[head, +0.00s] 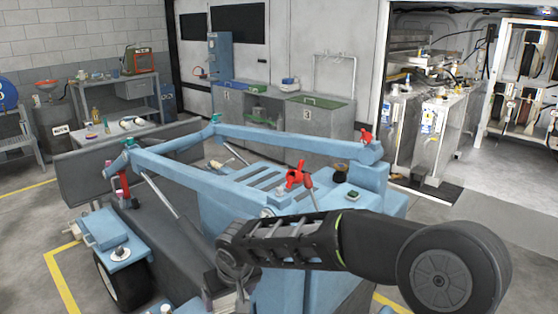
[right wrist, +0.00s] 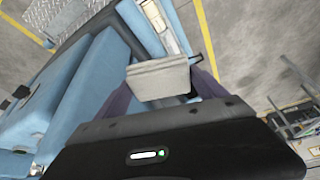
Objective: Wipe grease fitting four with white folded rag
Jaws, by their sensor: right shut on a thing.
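The white folded rag (right wrist: 158,80) shows as a pale flat piece in the middle of the right wrist view. My right gripper (right wrist: 160,98) is shut on it, with dark fingers on both sides. In the head view my right arm comes in from the right, and its gripper (head: 238,288) points down beside the blue machine (head: 215,180), near the bottom edge. The rag is not clear there. I cannot make out grease fitting four, or whether the rag touches anything. My left gripper is not in view.
Red fittings or handles (head: 297,176) stand on the machine, and its long blue beams (head: 260,140) rise above the deck. A workbench (head: 120,132) with bottles is at the left. Grey cabinets (head: 318,130) stand behind. Yellow-lined floor (head: 55,250) is clear at left.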

